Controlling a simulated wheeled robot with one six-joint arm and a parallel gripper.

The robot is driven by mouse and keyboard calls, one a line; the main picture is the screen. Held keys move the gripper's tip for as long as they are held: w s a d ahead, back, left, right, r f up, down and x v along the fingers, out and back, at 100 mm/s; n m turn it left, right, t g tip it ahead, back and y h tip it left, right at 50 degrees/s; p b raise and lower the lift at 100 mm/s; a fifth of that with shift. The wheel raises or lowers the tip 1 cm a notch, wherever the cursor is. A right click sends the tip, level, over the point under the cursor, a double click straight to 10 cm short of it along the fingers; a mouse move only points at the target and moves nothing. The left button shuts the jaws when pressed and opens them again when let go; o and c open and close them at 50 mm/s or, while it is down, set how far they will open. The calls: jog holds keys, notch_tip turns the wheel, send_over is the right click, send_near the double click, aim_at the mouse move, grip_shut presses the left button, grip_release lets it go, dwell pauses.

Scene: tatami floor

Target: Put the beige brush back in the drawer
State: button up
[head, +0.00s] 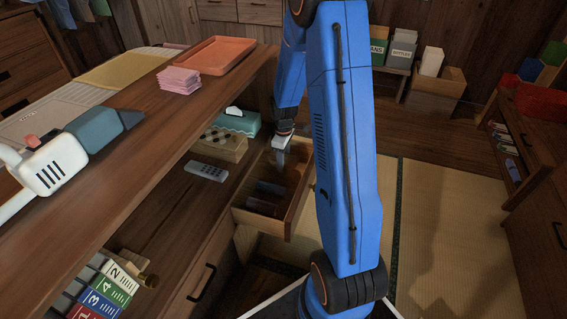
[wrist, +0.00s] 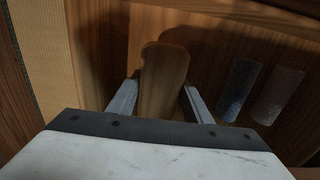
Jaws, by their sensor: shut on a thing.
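My gripper (wrist: 157,100) is shut on the beige brush (wrist: 163,70), which sits between the two fingers in the wrist view. In the head view my gripper (head: 281,158) is over the open drawer (head: 291,222), pointing down. The brush is hard to make out there, partly hidden by my gripper and arm. In the wrist view the drawer's wooden floor lies below the brush, with a shadow beside it. I cannot tell whether the brush touches the drawer floor.
In the wrist view, a dark blue item (wrist: 238,88) and a grey item (wrist: 278,95) lie to the right. On the shelf beside the drawer are a remote (head: 206,171), a wooden box with round holes (head: 219,143) and a teal tissue box (head: 237,122).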

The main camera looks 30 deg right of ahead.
jog(key=shift+f, duration=0.6)
jog(key=o, duration=1.3)
jog(key=shift+f, duration=0.15)
